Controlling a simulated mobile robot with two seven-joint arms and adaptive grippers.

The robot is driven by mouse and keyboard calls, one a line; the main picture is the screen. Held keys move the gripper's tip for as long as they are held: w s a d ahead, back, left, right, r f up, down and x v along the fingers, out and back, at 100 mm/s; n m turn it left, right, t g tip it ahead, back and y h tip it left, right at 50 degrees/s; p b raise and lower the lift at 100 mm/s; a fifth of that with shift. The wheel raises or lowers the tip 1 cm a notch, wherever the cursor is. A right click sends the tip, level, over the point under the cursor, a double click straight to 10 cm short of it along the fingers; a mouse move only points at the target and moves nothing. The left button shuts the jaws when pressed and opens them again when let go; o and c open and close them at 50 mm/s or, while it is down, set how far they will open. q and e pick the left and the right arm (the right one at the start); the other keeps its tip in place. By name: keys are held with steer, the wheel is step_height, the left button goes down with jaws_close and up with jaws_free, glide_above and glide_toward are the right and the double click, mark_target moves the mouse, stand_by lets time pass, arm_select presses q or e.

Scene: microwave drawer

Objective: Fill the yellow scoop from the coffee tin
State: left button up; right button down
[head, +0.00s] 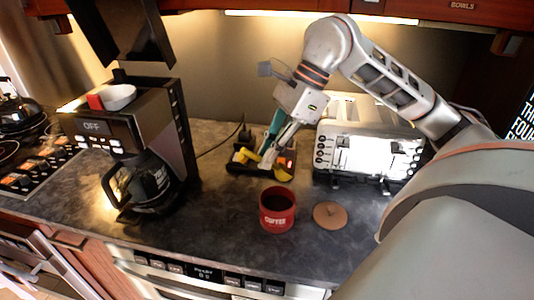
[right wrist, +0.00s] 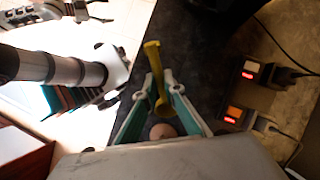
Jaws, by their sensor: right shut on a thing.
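The red coffee tin (head: 277,219), lettered COFFEE, stands upright and open near the counter's front, with a dark inside. A round brown lid (head: 330,215) lies flat to its right. My right gripper (head: 270,153) is behind the tin, low over the back of the counter. It is shut on the yellow scoop (head: 243,156). In the right wrist view the scoop (right wrist: 153,62) sits between the teal fingers (right wrist: 160,98), with its long handle pointing away. I cannot tell whether the scoop touches the counter.
A black coffee maker (head: 150,130) with a glass pot (head: 150,185) stands at the left. A silver toaster (head: 368,145) stands at the right, close to my right arm. A black power strip (right wrist: 240,95) with lit switches lies beside the gripper.

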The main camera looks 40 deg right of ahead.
mark_target(273, 169)
arm_select(q)
steer(key=shift+a+r, duration=0.1)
steer(key=shift+a, duration=0.1)
arm_select(e)
steer(key=shift+f, duration=0.15)
steer(key=shift+f+b, duration=0.4)
steer(key=shift+f, duration=0.1)
steer(key=shift+f+b, duration=0.55)
steer(key=shift+f, duration=0.35)
steer(key=shift+f+b, duration=1.55)
steer(key=shift+f, duration=0.3)
arm_select(q)
step_height(273, 169, down, 8)
steer(key=d+b, duration=0.2)
steer(key=b, duration=0.2)
steer(key=shift+r+h, duration=0.25)
steer(key=shift+h, duration=0.05)
arm_select(e)
steer(key=shift+f, duration=2.4)
arm_select(q)
steer(key=shift+f, duration=0.1)
